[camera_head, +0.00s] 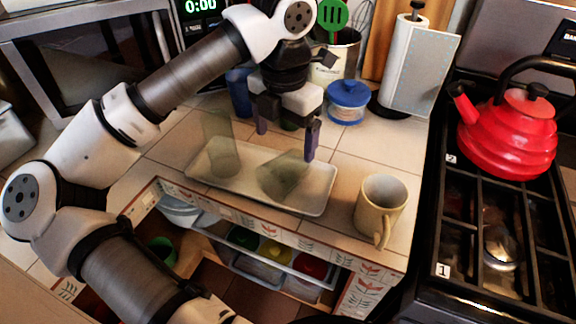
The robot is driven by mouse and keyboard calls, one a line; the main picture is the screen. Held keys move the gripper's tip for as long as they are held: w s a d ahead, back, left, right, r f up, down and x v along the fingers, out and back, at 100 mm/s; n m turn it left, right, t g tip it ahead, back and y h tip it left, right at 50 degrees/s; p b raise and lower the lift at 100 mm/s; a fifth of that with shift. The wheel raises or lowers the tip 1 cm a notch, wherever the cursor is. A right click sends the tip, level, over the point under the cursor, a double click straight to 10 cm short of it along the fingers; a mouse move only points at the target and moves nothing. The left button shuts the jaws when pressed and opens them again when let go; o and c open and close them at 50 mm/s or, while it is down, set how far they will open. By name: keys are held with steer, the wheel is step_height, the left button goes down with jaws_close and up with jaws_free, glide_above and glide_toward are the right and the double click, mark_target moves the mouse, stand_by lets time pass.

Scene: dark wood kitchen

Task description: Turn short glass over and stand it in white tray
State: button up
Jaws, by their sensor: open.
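The white tray (318,203) is a long rectangle on the tiled counter. A clear, greenish short glass (282,177) is tilted or lying on its side at the right half of the tray. Its exact contact with the tray is hard to tell. A taller clear glass (220,150) stands upright at the tray's left half. My gripper (287,140) points down with its dark fingers apart and nothing between them. It is above and behind the short glass, and the right fingertip shows close to the glass's upper right edge.
A beige mug (381,205) stands right of the tray near the counter edge. Behind are a blue-lidded jar (348,102), a paper towel roll (414,68) and a utensil pot (338,58). A red kettle (508,132) sits on the stove. An open drawer (262,254) is below.

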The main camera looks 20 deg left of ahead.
mark_target(290, 157)
step_height(290, 157, down, 4)
steer(key=shift+r, duration=0.25)
steer(key=f, duration=0.1)
steer(key=f+p, duration=0.1)
steer(key=f, duration=0.1)
steer(key=w+f+p, duration=0.1)
steer(key=shift+d+f, duration=0.35)
steer(key=shift+f, duration=0.4)
steer(key=c, duration=1.3)
